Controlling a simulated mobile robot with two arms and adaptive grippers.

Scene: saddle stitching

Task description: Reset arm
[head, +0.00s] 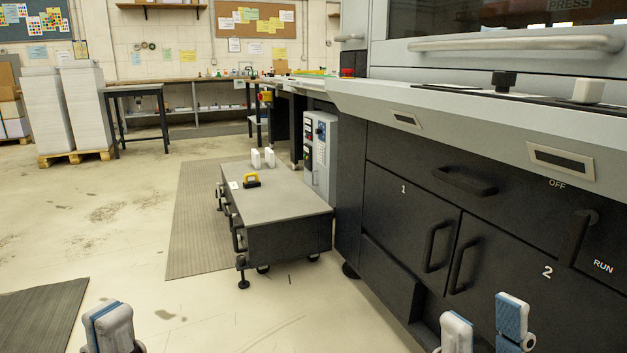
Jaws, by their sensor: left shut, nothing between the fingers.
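My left gripper (110,326) shows at the bottom left edge of the head view. Its blue-and-grey fingers are together, with nothing between them. My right gripper (485,326) shows at the bottom right, in front of the machine's dark lower doors. Its two fingers stand apart and I see nothing between them. Both grippers are cut off by the bottom edge, so my arms are hidden. Neither gripper is seen holding anything.
A large machine (400,187) with dark doors and handles fills the right side. A low wheeled cart (285,205) stands beside it on a ribbed mat (190,230). Paper stacks (65,110) stand on a pallet at the back left. The floor (90,210) at left is clear.

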